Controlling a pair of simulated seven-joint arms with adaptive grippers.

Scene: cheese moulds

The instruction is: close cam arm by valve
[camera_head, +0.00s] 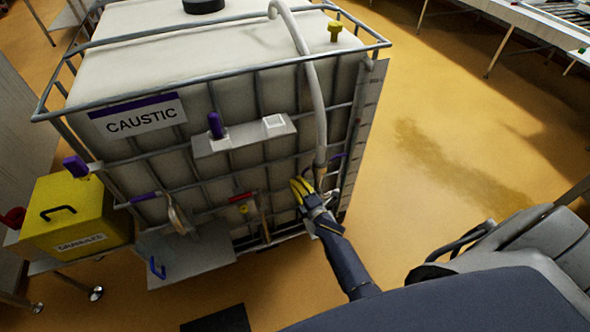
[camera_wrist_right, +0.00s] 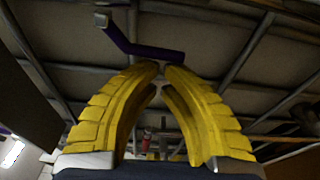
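My right gripper (camera_head: 297,186), with yellow ribbed fingers, is in front of the caustic tank's right part. In the right wrist view its fingers (camera_wrist_right: 161,66) arch together and their tips meet, with nothing visible between them. A purple bent lever (camera_wrist_right: 150,50) lies just beyond the tips; I cannot tell whether they touch it. A purple lever (camera_head: 338,156) shows by the hose's lower end in the head view. Another purple lever (camera_head: 145,197) is at left, beside a pale fitting (camera_head: 178,220). A red-handled valve (camera_head: 241,197) sits low on the tank. My left gripper is out of view.
The caged white tank (camera_head: 134,125) labelled CAUSTIC fills the centre left. A pale hose (camera_head: 312,95) hangs down its front right. A yellow granules box (camera_head: 75,215) stands at left. A grey shelf (camera_head: 190,258) juts out below. Open floor (camera_head: 450,150) lies to the right.

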